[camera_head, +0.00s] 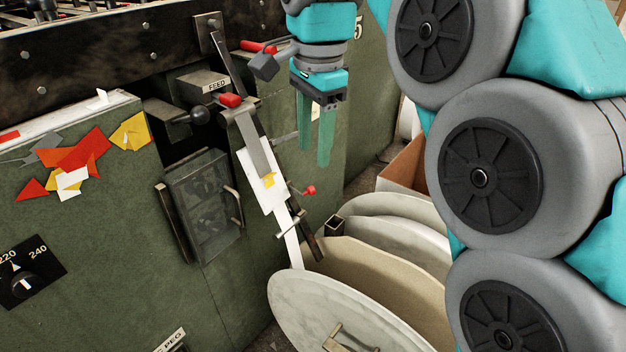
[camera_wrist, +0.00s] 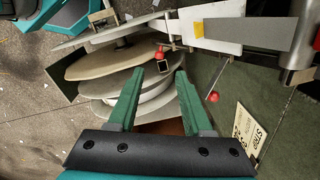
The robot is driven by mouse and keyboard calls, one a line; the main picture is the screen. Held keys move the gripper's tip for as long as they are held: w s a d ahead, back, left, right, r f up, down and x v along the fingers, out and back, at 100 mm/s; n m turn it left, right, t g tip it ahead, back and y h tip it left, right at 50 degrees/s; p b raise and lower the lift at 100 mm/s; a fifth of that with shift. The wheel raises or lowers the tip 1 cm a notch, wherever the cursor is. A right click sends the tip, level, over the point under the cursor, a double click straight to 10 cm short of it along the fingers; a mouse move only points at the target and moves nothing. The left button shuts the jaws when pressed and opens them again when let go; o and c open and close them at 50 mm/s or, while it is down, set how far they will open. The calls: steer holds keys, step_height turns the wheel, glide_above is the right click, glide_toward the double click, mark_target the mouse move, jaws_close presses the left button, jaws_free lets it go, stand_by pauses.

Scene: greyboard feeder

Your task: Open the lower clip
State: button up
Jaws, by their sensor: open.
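The lower clip (camera_head: 296,192), a small dark clip with a red ball knob, sits on the pale strip low on the green machine's front. In the wrist view, a red knob (camera_wrist: 160,54) shows beside the strip near the reels; I take it for the same clip. Whether its jaw is open or shut is too small to tell. A white card (camera_head: 255,183) and a grey board strip (camera_head: 258,148) lie just above the clip. My gripper (camera_head: 314,160) hangs above and right of the clip, apart from it. Its two green fingers (camera_wrist: 155,85) are open and empty.
Large pale reels (camera_head: 330,315) stand below the clip, with a cardboard box (camera_head: 405,165) behind. Higher up are a red-knobbed lever (camera_head: 230,100) and the FEED plate (camera_head: 216,86). Another red knob (camera_wrist: 213,97) on a thin rod is close to the right finger in the wrist picture.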

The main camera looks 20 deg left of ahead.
steer(key=shift+w+a+f+b, duration=0.1)
steer(key=shift+f+b, duration=0.1)
steer(key=shift+f, duration=1.7)
steer(key=shift+a+f+b, duration=0.1)
steer(key=shift+f+b, duration=0.1)
steer(key=shift+f, duration=1.65)
steer(key=shift+c, duration=0.2)
jaws_close()
